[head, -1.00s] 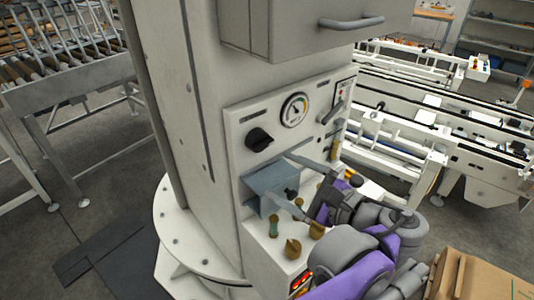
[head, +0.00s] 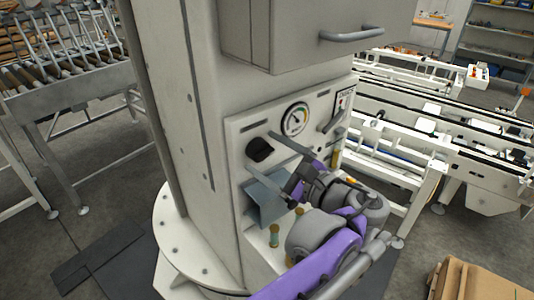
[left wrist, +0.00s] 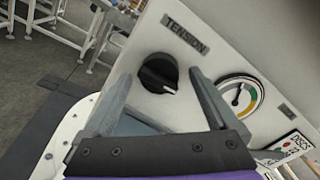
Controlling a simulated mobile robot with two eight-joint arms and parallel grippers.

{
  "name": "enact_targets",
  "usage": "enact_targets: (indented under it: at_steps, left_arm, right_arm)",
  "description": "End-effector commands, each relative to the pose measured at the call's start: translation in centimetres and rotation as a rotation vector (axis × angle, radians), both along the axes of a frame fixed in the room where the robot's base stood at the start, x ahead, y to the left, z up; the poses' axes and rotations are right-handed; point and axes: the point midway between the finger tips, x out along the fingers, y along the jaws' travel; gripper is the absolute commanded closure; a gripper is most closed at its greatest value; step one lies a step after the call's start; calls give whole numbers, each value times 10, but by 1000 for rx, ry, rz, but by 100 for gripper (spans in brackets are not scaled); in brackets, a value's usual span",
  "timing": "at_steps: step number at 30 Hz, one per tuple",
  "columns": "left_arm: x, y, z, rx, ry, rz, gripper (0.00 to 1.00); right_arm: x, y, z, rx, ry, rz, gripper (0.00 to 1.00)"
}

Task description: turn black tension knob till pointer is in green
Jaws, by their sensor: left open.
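The black tension knob (head: 260,150) is on the pale panel of the column, and in the left wrist view it (left wrist: 158,73) sits below the word TENSION with a white mark on its face. The round gauge (head: 295,119) is to its upper right; it also shows in the left wrist view (left wrist: 240,96) with a dark pointer and a coloured band. I cannot tell exactly where the pointer stands against the green. My left gripper (head: 259,150) is open, its two fingers reaching toward either side of the knob; contact is not clear. My right gripper is not in view.
A blue-grey box (head: 266,198) juts from the panel just below the knob. A lever (head: 333,121) is right of the gauge. A cabinet with a handle (head: 352,34) overhangs above. A cardboard box (head: 480,280) is at the lower right.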

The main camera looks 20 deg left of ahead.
Motion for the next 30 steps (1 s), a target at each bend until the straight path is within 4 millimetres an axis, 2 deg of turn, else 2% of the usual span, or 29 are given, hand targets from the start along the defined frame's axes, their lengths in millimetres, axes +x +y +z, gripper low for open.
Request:
enact_targets:
  at_steps: [9,23,30]
  left_arm:
    - [1,2,0,-1,0,1,9]
    - [1,2,0,-1,0,1,92]
    - [1,2,0,14,21,1,93]
  right_arm:
    - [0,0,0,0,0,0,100]
    - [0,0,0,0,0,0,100]
    - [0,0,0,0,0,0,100]
